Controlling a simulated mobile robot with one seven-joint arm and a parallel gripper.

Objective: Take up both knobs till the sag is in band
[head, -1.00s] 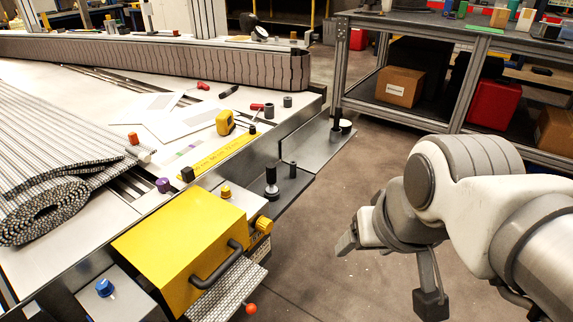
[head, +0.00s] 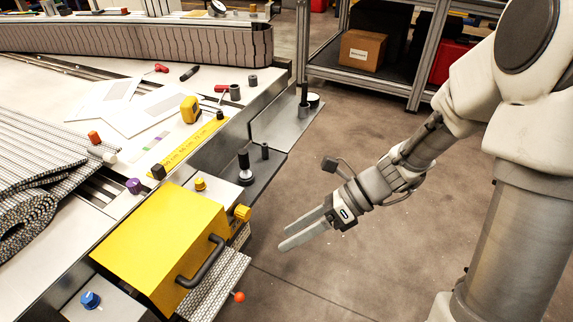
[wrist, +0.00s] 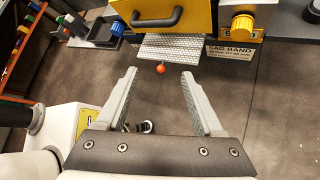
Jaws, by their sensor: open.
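The yellow box-shaped cover (head: 160,245) with a dark handle (head: 203,262) stands at the front of the conveyor frame. A yellow knob (head: 242,212) sits at its right side and also shows in the wrist view (wrist: 243,23). A blue knob (head: 90,299) sits left of the cover; a blue part shows left in the wrist view (wrist: 117,29). A patterned belt strip (head: 217,287) hangs below the cover, with a red-orange ball (head: 239,296) at its lower edge. A "SAG BAND" label (wrist: 228,50) is under the yellow knob. My gripper (head: 282,238) is open and empty, right of the yellow knob and apart from it.
A grey ledge (head: 262,170) carries a black post knob (head: 245,168). A tape measure (head: 190,109), yellow ruler (head: 188,147) and screwdrivers lie on the table. A rolled mesh belt (head: 40,180) lies left. The floor around my gripper is clear. A shelf (head: 385,85) stands behind.

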